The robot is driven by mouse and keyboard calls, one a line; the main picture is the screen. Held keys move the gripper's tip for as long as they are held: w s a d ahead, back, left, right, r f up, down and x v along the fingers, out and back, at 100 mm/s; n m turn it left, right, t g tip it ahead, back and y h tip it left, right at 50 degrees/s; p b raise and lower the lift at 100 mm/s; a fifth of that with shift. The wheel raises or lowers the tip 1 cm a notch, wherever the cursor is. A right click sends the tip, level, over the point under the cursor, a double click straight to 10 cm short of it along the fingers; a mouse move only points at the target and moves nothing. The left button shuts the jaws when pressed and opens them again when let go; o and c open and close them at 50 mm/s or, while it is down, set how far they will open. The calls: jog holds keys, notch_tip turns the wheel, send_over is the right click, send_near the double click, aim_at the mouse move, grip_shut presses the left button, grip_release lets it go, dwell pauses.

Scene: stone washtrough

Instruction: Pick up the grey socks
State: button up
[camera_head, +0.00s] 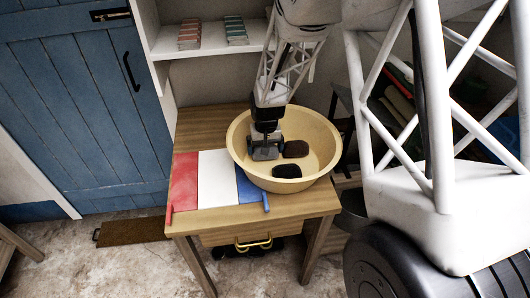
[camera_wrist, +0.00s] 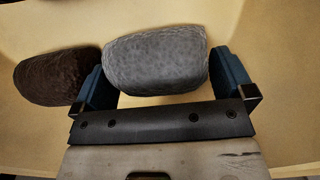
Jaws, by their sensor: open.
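The grey socks (camera_wrist: 155,62) are a rounded grey bundle lying in the yellow basin (camera_head: 236,150). In the head view they show as a grey patch (camera_head: 265,154) at the basin's left side, partly covered by my gripper. My gripper (camera_wrist: 165,78) is open, with one blue finger at each side of the grey bundle. I cannot tell whether either finger touches it.
A dark brown bundle (camera_wrist: 55,77) lies close beside the left finger; it also shows in the head view (camera_head: 296,149). A black bundle (camera_head: 287,171) lies nearer the basin's front wall. Under the basin is a wooden table (camera_head: 205,127) with a red, white and blue cloth (camera_head: 215,178).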

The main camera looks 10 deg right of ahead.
jog(key=shift+f, duration=0.8)
jog(key=c, duration=0.6)
jog(key=shift+c, duration=0.2)
jog(key=shift+r, duration=0.15)
jog(key=shift+r, duration=4.85)
jog(key=shift+r, duration=0.1)
jog(key=shift+r, duration=1.9)
jog(key=shift+r, duration=0.1)
